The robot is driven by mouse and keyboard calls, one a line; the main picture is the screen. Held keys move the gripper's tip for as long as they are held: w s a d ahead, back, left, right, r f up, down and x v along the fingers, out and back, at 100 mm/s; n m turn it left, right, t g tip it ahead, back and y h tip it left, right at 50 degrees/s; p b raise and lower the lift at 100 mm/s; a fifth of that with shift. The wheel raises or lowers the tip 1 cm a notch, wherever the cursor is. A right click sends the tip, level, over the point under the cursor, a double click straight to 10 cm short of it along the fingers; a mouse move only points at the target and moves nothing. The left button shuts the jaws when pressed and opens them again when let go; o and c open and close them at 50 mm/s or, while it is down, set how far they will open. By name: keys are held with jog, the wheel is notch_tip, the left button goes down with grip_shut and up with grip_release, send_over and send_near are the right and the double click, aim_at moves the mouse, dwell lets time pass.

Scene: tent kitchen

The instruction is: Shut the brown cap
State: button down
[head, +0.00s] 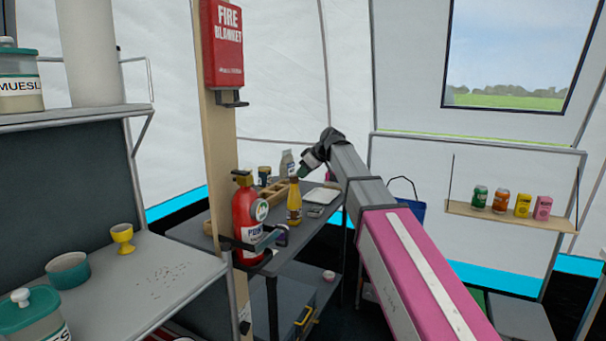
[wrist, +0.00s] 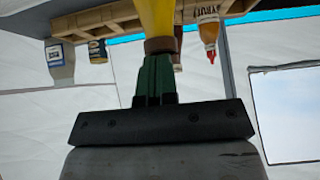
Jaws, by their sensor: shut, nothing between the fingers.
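A yellow bottle (head: 294,206) stands upright on the dark grey table, with a brown cap (head: 294,180) at its top. In the wrist view the picture is upside down; the yellow bottle (wrist: 157,14) hangs from the top edge with the brown cap (wrist: 160,44) below it. My gripper (head: 302,174) is just above the cap in the head view. In the wrist view its green fingers (wrist: 157,62) are shut and empty, their tips at the cap. I cannot tell whether they touch it. Whether the cap is fully closed is not clear.
The table (head: 287,272) also holds a wooden rack (head: 275,191), a white tray (head: 321,196) and a pale carton (head: 287,163). A red fire extinguisher (head: 246,219) on a post stands in front, left of the bottle. A syrup bottle (wrist: 208,34) shows near the cap.

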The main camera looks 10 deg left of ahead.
jog(key=shift+r, duration=0.15)
jog(key=s+d+r, duration=0.1)
jog(key=d+r, duration=0.1)
jog(key=r, duration=0.5)
jog(key=s+d+r, duration=0.1)
jog(key=d+r, duration=0.2)
jog(key=r, duration=0.3)
jog(key=w+a+f, duration=0.1)
jog(key=a+f, duration=0.1)
jog(key=f, duration=0.4)
jog(key=w+a+f+h, duration=0.1)
jog(key=a+f, duration=0.2)
jog(key=f, duration=0.3)
jog(key=shift+a+f, duration=0.25)
jog(key=shift+a, duration=0.05)
dwell(0.5)
